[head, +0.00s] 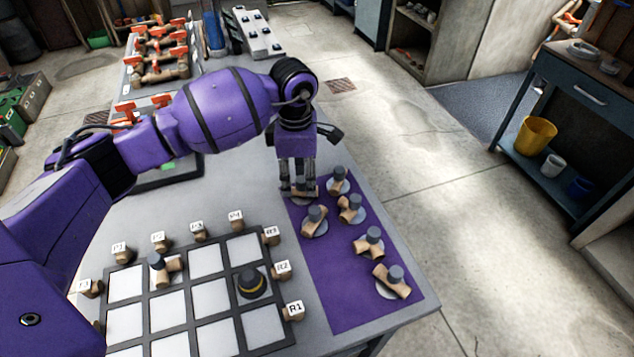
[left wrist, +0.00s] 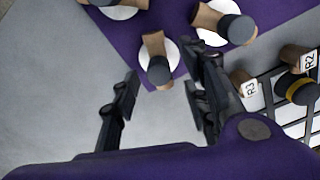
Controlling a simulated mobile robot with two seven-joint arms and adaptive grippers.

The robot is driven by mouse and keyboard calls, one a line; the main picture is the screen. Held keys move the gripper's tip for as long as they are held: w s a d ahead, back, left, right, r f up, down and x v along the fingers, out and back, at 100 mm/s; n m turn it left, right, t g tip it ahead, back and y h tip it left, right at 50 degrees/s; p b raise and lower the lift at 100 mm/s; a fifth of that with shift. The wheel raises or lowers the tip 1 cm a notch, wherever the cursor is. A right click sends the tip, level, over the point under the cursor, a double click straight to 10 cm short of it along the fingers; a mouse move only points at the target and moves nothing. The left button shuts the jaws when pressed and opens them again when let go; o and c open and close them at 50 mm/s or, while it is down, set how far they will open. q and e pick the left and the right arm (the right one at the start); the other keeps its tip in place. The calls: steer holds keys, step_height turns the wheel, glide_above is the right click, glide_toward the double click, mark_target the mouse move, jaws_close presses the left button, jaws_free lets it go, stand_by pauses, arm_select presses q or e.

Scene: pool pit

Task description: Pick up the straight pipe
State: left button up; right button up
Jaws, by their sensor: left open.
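Several tan pipe pieces with grey caps stand on white discs on a purple mat (head: 337,290). Their shapes are small, and I cannot tell for sure which is the straight pipe. My left gripper (head: 298,190) points down at the mat's far left edge, its fingers partly hiding a tan piece there. In the left wrist view my left gripper (left wrist: 164,78) is open. A capped pipe piece (left wrist: 155,46) lies in line with the gap, just beyond or below the fingertips. Nothing is visibly gripped. My right gripper is out of view.
Other pipe pieces (head: 314,217) and (head: 396,283) stand close by on the mat. A blue workbench (head: 590,110) stands at right.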

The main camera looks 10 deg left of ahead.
mark_target(299, 179)
arm_select(q)
steer(key=shift+f, duration=1.6)
steer(key=shift+c, duration=0.4)
jaws_close()
